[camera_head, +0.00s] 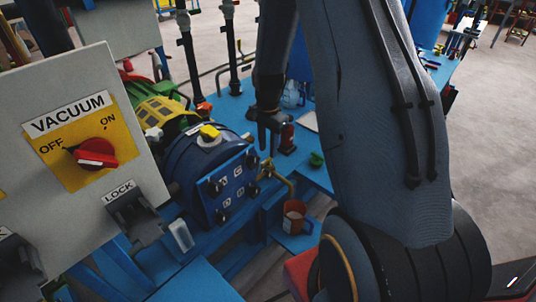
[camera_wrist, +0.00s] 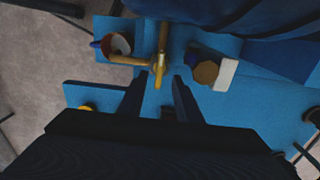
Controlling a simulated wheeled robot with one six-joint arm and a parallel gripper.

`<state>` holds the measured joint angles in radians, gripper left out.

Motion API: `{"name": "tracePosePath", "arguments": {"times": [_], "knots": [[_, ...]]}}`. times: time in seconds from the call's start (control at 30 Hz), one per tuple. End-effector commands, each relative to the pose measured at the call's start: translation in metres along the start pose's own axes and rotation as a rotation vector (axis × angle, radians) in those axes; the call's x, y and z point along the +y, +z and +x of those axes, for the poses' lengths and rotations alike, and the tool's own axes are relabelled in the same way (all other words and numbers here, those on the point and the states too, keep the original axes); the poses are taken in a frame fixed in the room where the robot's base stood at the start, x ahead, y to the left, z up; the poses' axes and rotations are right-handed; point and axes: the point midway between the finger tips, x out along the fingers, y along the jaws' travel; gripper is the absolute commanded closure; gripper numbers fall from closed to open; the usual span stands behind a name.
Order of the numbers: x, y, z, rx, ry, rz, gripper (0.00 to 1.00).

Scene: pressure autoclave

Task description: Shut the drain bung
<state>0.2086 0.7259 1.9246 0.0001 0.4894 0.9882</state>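The autoclave (camera_head: 212,178) is a blue drum with a lettered front panel. A brass drain pipe (camera_head: 288,182) comes out beside its front and bends down above a red mug (camera_head: 294,216). In the wrist view a brass crosspiece (camera_wrist: 161,48) stands across the pipe (camera_wrist: 128,60), beside the mug (camera_wrist: 117,44). I cannot tell for sure which brass part is the bung. My gripper (camera_head: 271,134) hangs above and behind the drain. In the wrist view its two fingers (camera_wrist: 158,82) are apart and empty, pointing toward the crosspiece without visible contact.
A grey panel (camera_head: 75,150) with a red vacuum knob (camera_head: 96,153) set at OFF stands at left. A small red-and-black object (camera_head: 287,139) and a green object (camera_head: 316,159) are on the blue bench near my gripper. A brass octagonal knob (camera_wrist: 206,73) sits by a white block (camera_wrist: 225,75).

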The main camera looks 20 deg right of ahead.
Motion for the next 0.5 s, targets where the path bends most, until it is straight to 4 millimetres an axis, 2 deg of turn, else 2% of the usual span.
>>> {"name": "tracePosePath", "arguments": {"times": [0.2,0.5], "knots": [[0.000,0.000,-0.028,0.001,-0.001,0.000,0.69],[0.000,0.000,-0.037,0.000,0.000,0.000,0.69]]}}
